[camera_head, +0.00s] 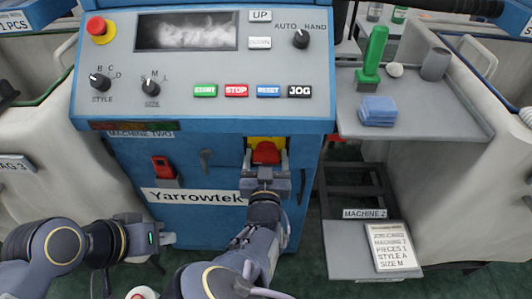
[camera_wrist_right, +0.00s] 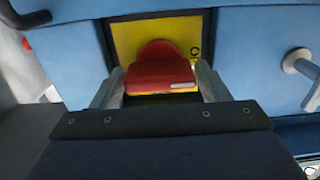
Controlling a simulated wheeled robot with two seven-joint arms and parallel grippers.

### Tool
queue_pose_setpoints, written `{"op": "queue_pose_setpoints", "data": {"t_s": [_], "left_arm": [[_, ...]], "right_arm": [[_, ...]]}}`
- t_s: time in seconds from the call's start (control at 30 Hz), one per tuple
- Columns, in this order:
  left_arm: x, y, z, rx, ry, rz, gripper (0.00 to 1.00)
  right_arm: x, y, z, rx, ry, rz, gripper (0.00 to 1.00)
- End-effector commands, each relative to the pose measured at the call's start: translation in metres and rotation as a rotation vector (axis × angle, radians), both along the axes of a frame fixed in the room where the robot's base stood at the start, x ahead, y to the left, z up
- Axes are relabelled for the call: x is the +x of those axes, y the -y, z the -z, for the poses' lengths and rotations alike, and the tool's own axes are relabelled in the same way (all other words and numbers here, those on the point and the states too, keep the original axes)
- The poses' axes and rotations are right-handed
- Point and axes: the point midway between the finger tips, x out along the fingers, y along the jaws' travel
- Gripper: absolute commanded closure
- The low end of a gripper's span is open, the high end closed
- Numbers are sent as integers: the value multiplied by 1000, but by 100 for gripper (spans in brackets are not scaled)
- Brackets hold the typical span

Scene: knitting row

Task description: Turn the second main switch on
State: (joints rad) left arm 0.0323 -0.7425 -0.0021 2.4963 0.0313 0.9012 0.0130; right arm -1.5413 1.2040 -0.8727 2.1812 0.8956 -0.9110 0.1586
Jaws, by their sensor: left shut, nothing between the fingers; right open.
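The main switch is a red handle (camera_head: 266,152) on a yellow plate (camera_head: 255,141), set in the blue front of the machine labelled MACHINE TWO. In the right wrist view the red handle (camera_wrist_right: 160,76) shows between the fingers, with a pale mark at its lower right. A black mark sits on the yellow plate (camera_wrist_right: 130,45) to the right of the handle. My right gripper (camera_wrist_right: 162,84) is open, one finger on each side of the handle; contact is unclear. My left gripper (camera_head: 168,239) is shut and empty, low at the left, away from the switch.
Above is the control panel (camera_head: 215,60) with a red emergency button (camera_head: 97,27), knobs and coloured push buttons. Another red part (camera_head: 163,167) and a black latch (camera_head: 206,159) are left of the switch. A grey side shelf (camera_head: 440,120) holds blue folded cloth (camera_head: 378,110).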

Motion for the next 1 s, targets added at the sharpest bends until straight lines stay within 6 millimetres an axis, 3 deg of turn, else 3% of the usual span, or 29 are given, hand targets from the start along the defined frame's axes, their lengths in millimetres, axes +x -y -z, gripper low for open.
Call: {"op": "queue_pose_setpoints", "data": {"t_s": [0.13, 0.37, 0.67, 1.0], "left_arm": [[0, 0, 0, 0, 0, 0, 100], [0, 0, 0, 0, 0, 0, 100], [0, 0, 6, 0, 0, 0, 100], [0, 0, 35, 0, 0, 0, 100]], "right_arm": [[0, 0, 0, 0, 0, 0, 34], [0, 0, 0, -1, -1, 0, 63], [0, 0, 2, 41, -2, 0, 63], [1, 2, 5, 269, -10, 1, 63]]}}
